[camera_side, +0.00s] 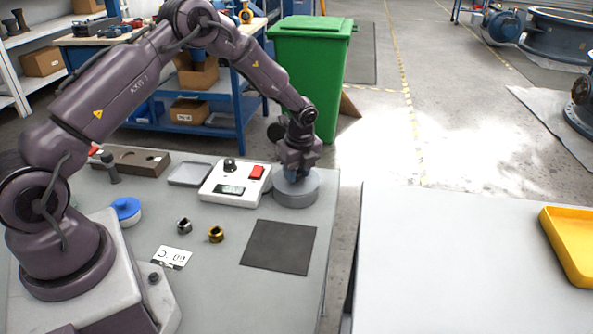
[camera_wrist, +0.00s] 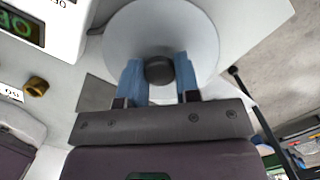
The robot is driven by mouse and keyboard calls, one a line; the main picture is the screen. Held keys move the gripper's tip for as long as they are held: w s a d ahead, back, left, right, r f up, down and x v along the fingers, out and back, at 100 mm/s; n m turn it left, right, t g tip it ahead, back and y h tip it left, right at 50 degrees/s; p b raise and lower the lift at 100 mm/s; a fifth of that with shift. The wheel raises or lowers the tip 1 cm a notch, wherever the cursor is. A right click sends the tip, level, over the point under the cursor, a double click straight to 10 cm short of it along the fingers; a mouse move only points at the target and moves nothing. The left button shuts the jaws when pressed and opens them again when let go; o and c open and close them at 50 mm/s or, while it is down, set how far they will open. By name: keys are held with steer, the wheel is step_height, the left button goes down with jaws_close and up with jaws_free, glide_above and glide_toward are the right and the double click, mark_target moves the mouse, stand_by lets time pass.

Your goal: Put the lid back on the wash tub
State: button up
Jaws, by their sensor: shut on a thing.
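The round grey wash tub (camera_side: 296,196) stands on the workbench to the right of the white box, near the bench's right edge. The lid (camera_wrist: 160,20) is a grey disc with a dark round knob (camera_wrist: 159,71) at its middle. My gripper (camera_wrist: 158,66) has its blue fingers closed on both sides of this knob. In the side view my gripper (camera_side: 293,172) points down over the tub, and the lid appears level with the tub's top. I cannot tell whether it rests fully on the rim. The tub's inside is hidden.
A white box with a red switch (camera_side: 235,185) stands close left of the tub. A dark mat (camera_side: 280,245) lies in front. A metal nut (camera_side: 184,225), a brass fitting (camera_side: 216,234) and a blue-topped round container (camera_side: 126,208) are farther left. A green bin (camera_side: 310,80) stands behind.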

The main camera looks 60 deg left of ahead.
stand_by(0.3)
steer(key=o, duration=1.5)
steer(key=shift+r, duration=2.45)
jaws_close()
steer(key=shift+f, duration=0.15)
